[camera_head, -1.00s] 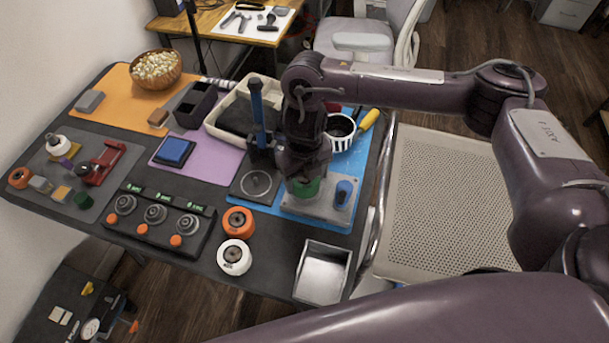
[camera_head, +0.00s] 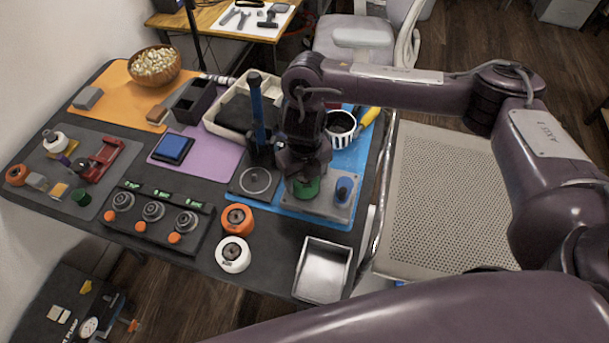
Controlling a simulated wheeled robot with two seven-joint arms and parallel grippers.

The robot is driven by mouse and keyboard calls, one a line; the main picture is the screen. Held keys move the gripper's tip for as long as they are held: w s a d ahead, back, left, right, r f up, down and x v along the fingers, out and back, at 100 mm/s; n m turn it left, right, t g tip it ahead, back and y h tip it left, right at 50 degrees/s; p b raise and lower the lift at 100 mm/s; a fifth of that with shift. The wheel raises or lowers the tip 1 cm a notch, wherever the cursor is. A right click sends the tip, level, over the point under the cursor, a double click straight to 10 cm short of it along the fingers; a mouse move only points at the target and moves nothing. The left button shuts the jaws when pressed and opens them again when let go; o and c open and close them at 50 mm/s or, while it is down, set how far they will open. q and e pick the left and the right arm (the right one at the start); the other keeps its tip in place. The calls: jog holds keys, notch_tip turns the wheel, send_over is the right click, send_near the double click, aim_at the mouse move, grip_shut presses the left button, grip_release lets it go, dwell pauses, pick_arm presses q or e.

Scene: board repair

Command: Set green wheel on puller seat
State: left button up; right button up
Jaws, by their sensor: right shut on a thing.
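A green wheel (camera_head: 307,189) is at the grey plate (camera_head: 325,206) on the blue mat. My right gripper (camera_head: 305,178) is above it, pointing down, shut on the wheel; its fingers partly hide the wheel's top. I cannot tell whether the wheel touches the plate. A blue knob (camera_head: 344,188) stands on the same plate, right of the wheel. A press-like stand with a blue handle (camera_head: 257,112) and a dark base with a round ring (camera_head: 255,181) is left of the gripper; which part is the puller seat is not clear. My left gripper is not in view.
An orange wheel (camera_head: 237,219) and a white wheel (camera_head: 233,254) lie left of the plate. A metal tray (camera_head: 322,270) is at the front edge. A striped cup (camera_head: 340,128) and a cream bin (camera_head: 217,122) stand behind. A knob panel (camera_head: 158,216) lies left.

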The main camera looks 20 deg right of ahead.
jog(key=shift+f, duration=0.2)
dwell(0.6)
jog(key=o, duration=1.2)
jog(key=shift+c, duration=0.2)
jog(key=shift+c, duration=0.5)
jog(key=shift+o, duration=1.3)
jog(key=shift+w+d, duration=0.1)
jog(key=shift+d, duration=0.05)
jog(key=shift+c, duration=0.4)
jog(key=shift+r, duration=0.15)
